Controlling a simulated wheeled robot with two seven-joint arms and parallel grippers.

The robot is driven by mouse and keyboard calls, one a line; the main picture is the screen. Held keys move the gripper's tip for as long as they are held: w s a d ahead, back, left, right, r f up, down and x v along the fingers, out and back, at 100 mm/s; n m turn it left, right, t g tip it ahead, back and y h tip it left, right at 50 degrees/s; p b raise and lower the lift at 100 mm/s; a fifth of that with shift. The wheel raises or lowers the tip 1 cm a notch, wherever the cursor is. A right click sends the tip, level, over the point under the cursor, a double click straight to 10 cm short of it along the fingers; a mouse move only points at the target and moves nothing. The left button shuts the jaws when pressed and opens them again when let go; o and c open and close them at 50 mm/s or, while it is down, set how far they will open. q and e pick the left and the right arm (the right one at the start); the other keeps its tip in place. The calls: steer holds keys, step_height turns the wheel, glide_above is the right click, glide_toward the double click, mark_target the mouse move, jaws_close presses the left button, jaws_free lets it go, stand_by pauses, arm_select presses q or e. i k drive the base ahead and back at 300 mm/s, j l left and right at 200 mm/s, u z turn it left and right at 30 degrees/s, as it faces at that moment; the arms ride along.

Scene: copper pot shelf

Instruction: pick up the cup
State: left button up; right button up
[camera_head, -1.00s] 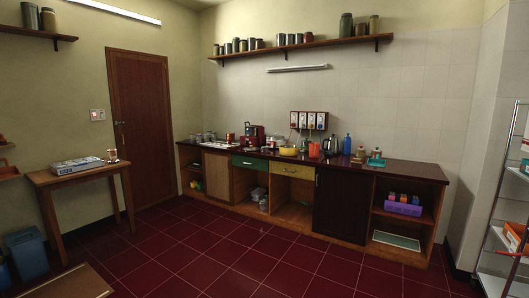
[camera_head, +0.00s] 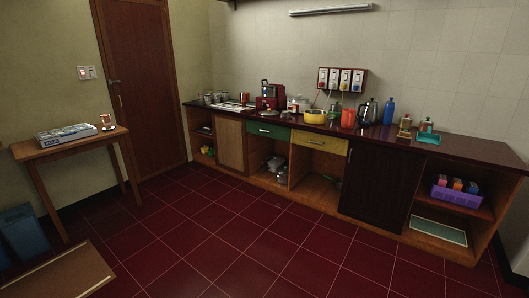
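Two cup-like things show, and I cannot tell which one the task means. A small cup-like vessel (camera_head: 106,122) stands on the small wooden table (camera_head: 72,146) at the left, just right of a flat boxed tray (camera_head: 66,133). It is too small to make out its details. An orange-red cup-shaped vessel (camera_head: 348,118) stands upright on the long counter (camera_head: 465,151) in front of the wall, left of a kettle. Neither of my grippers is in view.
The counter also holds a red machine (camera_head: 271,96), a yellow pot (camera_head: 314,117), a kettle (camera_head: 368,112) and a blue bottle (camera_head: 389,111). Blue bins (camera_head: 22,232) and a low brown board (camera_head: 62,275) are at lower left. The red tiled floor (camera_head: 230,230) between is clear.

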mark_target(285, 114)
steer(key=i+u, duration=0.1)
steer(key=i, duration=2.5)
